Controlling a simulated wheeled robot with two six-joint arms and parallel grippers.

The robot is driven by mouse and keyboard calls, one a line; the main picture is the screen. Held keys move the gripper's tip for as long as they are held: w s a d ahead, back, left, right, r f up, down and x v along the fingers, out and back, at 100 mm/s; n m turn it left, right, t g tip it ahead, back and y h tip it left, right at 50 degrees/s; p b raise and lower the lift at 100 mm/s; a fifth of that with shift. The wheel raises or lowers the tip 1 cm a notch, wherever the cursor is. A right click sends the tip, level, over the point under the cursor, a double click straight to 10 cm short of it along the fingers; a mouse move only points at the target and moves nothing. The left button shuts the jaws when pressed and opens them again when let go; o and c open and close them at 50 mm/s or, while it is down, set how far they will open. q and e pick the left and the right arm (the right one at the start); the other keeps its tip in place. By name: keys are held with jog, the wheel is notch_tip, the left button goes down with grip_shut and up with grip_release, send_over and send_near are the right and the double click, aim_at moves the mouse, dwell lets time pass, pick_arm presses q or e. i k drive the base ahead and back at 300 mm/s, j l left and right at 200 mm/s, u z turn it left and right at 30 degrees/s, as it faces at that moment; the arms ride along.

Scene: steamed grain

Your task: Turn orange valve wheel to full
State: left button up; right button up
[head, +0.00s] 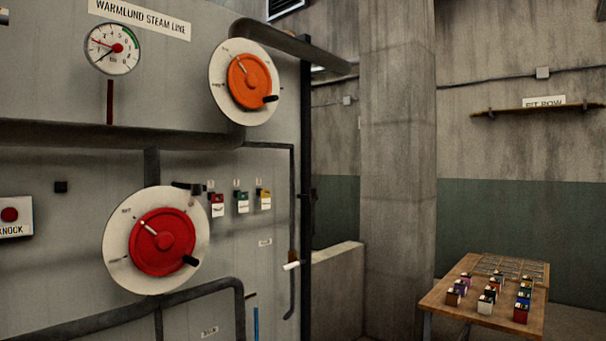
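The orange valve wheel (245,88) is mounted high on the grey wall panel, in front of a round white dial plate (219,72). A white pointer mark on the wheel points to the upper left. Its black handle knob (271,99) sits at the lower right of the wheel. Small lettering on the dial plate is too small to read. Neither of my grippers is in view.
A red valve wheel (150,255) with a black knob is below the orange one. Dark pipes (100,134) cross the panel. A wooden table (435,296) with small coloured blocks stands at the right, beyond a concrete pillar (396,170).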

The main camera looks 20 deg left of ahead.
aim_at(249, 81)
jog(key=i+l+u, duration=0.1)
jog(key=i+u, duration=0.3)
jog(key=i, duration=0.15)
jog(key=i+l+u, duration=0.35)
jog(key=i, duration=0.2)
jog(key=i+l+u, duration=0.4)
jog(key=i+j, duration=0.1)
